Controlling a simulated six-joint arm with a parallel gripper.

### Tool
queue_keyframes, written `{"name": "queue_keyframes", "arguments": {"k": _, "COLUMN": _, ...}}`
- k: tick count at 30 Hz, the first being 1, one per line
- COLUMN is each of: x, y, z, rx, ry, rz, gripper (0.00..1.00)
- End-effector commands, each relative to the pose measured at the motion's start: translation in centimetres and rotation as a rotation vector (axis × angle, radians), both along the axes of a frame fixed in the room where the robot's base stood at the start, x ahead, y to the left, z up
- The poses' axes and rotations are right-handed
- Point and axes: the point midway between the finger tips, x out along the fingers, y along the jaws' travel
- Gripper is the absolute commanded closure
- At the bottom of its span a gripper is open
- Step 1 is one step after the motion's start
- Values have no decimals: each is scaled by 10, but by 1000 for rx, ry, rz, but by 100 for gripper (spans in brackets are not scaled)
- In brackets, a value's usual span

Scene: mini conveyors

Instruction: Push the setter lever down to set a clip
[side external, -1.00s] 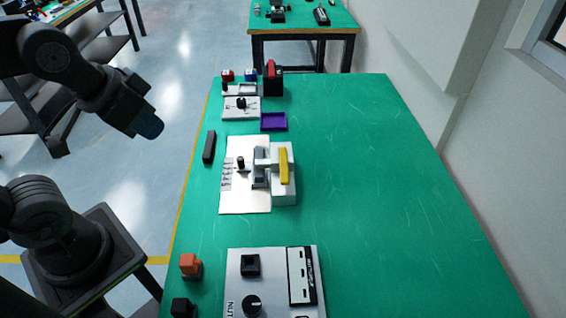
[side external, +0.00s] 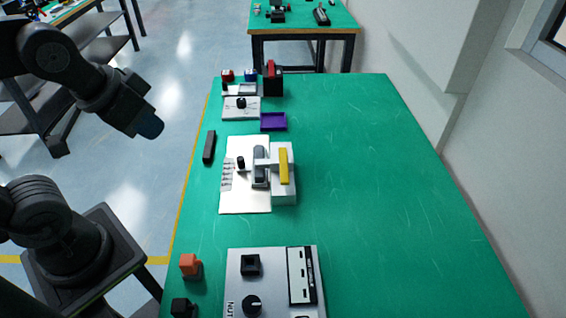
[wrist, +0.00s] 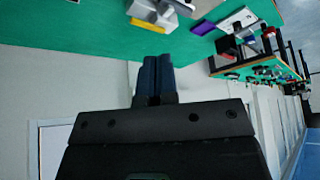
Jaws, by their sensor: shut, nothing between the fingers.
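The setter station is a silver plate (side external: 238,200) in the middle of the green table in the side view. On it stand a white block (side external: 284,198) with a yellow bar (side external: 284,167) along its top, a grey part (side external: 260,178) at its left and a small black knob (side external: 241,163). I cannot tell for sure which part is the lever. My gripper (side external: 152,127) is shut and empty, up and left of the station and apart from it. In the wrist view its fingers (wrist: 157,73) are together, and the white block and yellow bar (wrist: 150,15) show at the top.
A black bar (side external: 209,147) lies left of the plate. A purple tray (side external: 274,122) and another small station (side external: 237,112) are behind it. A panel with a knob (side external: 240,285) and an orange block (side external: 190,265) are in front. The table's right side is clear.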

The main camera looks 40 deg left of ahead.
Motion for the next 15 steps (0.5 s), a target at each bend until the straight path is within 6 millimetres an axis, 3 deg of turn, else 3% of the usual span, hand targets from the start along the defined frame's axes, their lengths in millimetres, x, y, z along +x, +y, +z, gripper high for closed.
{"name": "queue_keyframes", "arguments": {"k": 4, "x": 11, "y": 7, "z": 1, "rx": 69, "ry": -21, "rz": -34, "gripper": 100}}
{"name": "queue_keyframes", "arguments": {"k": 7, "x": 31, "y": 18, "z": 2, "rx": 191, "ry": -57, "rz": -103, "gripper": 100}}
{"name": "queue_keyframes", "arguments": {"k": 15, "x": 115, "y": 43, "z": 10, "rx": 675, "ry": -201, "rz": -487, "gripper": 100}}
